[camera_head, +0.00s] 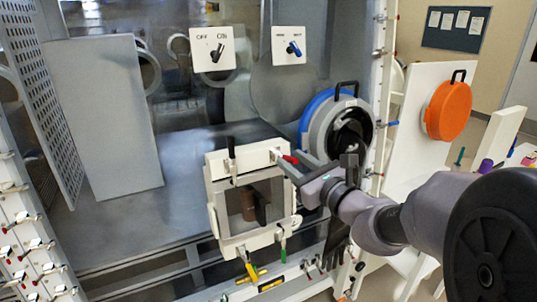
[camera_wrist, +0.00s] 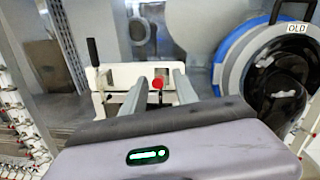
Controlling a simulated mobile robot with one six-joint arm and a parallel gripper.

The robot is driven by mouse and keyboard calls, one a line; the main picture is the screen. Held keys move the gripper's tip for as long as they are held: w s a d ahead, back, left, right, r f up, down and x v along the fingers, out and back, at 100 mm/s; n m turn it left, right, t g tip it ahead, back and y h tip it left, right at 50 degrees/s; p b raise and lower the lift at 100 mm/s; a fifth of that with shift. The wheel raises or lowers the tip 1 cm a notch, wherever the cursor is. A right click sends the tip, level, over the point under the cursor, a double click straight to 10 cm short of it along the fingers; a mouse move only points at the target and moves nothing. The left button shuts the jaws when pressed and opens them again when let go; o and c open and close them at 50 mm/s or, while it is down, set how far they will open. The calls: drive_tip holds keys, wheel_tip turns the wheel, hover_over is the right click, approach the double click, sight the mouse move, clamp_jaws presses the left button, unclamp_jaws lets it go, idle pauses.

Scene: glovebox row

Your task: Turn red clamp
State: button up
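The red clamp (camera_head: 290,158) is a small red-tipped handle at the upper right corner of a white framed box with a window (camera_head: 215,195). In the wrist view its round red end (camera_wrist: 157,84) shows between the two grey fingers of my gripper (camera_wrist: 158,92). The fingers are apart, with a visible gap on both sides of the red end. In the head view my gripper (camera_head: 284,166) reaches in from the right to that corner. Whether a finger touches the clamp is hard to tell.
A black-handled clamp (camera_head: 232,147) stands upright on the box's top left. Green (camera_head: 283,256) and yellow (camera_head: 251,271) handles hang below. A blue-rimmed round port (camera_head: 318,112) is just behind my gripper. An orange round cover (camera_head: 449,110) is at right.

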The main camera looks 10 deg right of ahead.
drive_tip(key=shift+x, duration=1)
drive_tip(key=shift+a, duration=0.1)
drive_tip(key=shift+s, duration=0.1)
clamp_jaws()
idle(0.5)
